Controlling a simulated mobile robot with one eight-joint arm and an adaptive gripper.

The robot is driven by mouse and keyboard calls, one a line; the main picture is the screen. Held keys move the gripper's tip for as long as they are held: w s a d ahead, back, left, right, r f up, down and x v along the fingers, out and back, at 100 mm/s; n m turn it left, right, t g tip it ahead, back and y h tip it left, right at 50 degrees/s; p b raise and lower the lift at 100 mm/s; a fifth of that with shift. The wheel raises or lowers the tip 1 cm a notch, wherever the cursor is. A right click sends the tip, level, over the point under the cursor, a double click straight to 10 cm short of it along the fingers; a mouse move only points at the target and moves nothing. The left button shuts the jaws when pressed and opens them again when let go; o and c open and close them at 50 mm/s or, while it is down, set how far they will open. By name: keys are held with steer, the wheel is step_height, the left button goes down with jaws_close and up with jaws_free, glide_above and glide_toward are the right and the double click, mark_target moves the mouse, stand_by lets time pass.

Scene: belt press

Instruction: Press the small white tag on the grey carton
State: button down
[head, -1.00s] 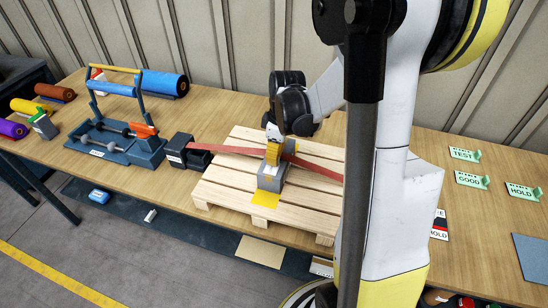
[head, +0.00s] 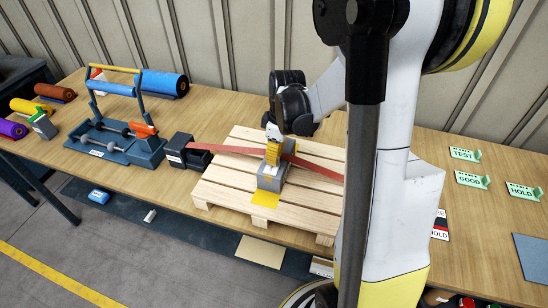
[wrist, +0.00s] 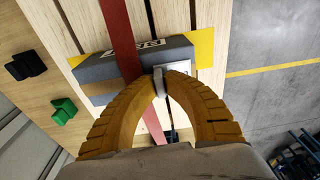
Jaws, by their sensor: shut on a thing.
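The grey carton (head: 268,183) sits on the wooden pallet (head: 222,190), with a red belt (head: 235,150) running across it. It also shows in the wrist view (wrist: 93,68), with a printed label on its far side. My gripper (head: 272,157) points down at the carton from above. In the wrist view its yellow fingers (wrist: 163,78) close on a small light grey piece (wrist: 159,82) right over the carton's edge. A small white patch, likely the tag, shows beside the fingertips (wrist: 180,66), partly hidden by them. I cannot tell whether the grey piece touches it.
Yellow patches (head: 265,199) lie on the pallet beside the carton. A black block (head: 188,152) stands at the belt's left end. A blue rack (head: 118,140) and coloured rolls (head: 165,83) are to the left. Green signs (head: 468,180) stand at the right.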

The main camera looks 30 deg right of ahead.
steer(key=c, duration=1.4)
jaws_free()
steer(key=shift+c, duration=0.2)
step_height(320, 180, up, 12)
steer(key=s, duration=0.1)
steer(key=shift+d, duration=0.45)
steer(key=shift+r, duration=0.15)
step_height(320, 180, up, 7)
steer(key=p, duration=0.5)
steer(key=shift+s+d, duration=0.3)
steer(key=shift+s, duration=0.1)
